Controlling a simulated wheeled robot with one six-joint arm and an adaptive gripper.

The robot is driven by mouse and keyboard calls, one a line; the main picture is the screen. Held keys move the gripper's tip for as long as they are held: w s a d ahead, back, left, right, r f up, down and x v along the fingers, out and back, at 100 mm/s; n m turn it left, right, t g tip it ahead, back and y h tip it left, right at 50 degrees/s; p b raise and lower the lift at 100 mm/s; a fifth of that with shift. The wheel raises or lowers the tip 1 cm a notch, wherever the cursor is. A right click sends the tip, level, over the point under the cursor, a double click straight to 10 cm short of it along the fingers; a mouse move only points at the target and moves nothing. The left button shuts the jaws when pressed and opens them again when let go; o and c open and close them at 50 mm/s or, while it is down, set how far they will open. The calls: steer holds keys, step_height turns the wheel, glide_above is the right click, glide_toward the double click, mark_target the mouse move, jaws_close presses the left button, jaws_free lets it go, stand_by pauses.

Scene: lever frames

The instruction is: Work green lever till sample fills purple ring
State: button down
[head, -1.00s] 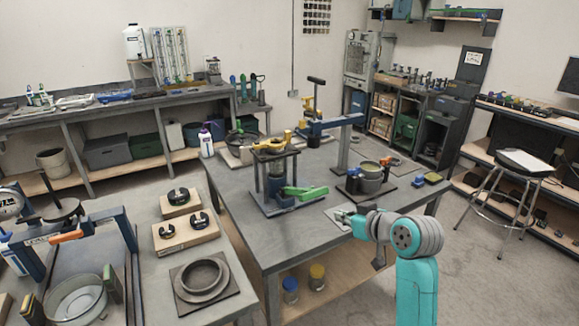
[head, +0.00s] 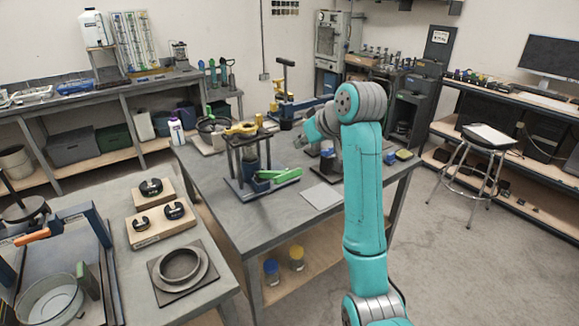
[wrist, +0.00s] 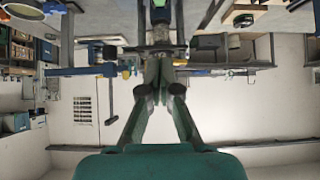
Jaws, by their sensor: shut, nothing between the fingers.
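The green lever (head: 280,175) lies low across the front of a dark press-like stand (head: 250,160) on the middle table. A blue body (head: 249,168) sits between its posts. My gripper (head: 303,142) is raised to the right of this stand and looks apart from the lever. In the wrist view my gripper (wrist: 160,82) has its fingers together, with nothing between them. A bright green part shows at that view's top edge (wrist: 158,3); I cannot tell whether it is the lever. I cannot make out the purple ring or the sample.
A grey plate (head: 322,196) lies flat in front of my arm. Small blocks (head: 403,155) sit at the table's right. The table's front left is clear.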

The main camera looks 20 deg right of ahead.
stand_by(0.3)
glide_above(290, 174)
steer(key=w, duration=0.1)
steer(key=f, duration=0.6)
steer(key=shift+w+a+f, duration=0.1)
steer(key=shift+a, duration=0.1)
steer(key=f, duration=0.3)
steer(key=shift+s+d, duration=0.1)
steer(key=shift+s, duration=0.15)
steer(key=shift+s+f, duration=0.35)
steer(key=shift+f, duration=0.15)
steer(key=shift+f, duration=0.1)
